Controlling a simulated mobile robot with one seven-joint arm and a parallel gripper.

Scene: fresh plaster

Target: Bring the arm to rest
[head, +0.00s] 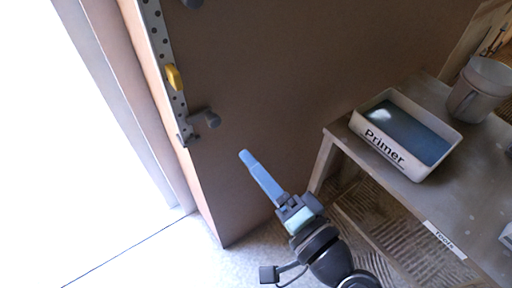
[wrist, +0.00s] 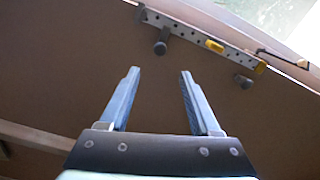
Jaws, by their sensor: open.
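My gripper (head: 247,156) reaches up and to the left in the head view, in front of a brown wall panel (head: 270,90). In the wrist view my gripper (wrist: 160,72) shows two blue fingers spread apart with nothing between them. The fingertips look clear of the panel, though the exact gap is hard to tell. A perforated metal rail (head: 165,50) with dark pegs and a yellow piece (head: 173,77) runs along the panel's left edge. The rail (wrist: 190,33) also shows beyond the fingers in the wrist view.
A grey-brown table (head: 437,195) stands at the right, close to my arm. It holds a white tray labelled Primer (head: 390,150) with a blue-grey inside, and a pale bucket (head: 481,90). A bright opening (head: 60,130) lies left of the panel.

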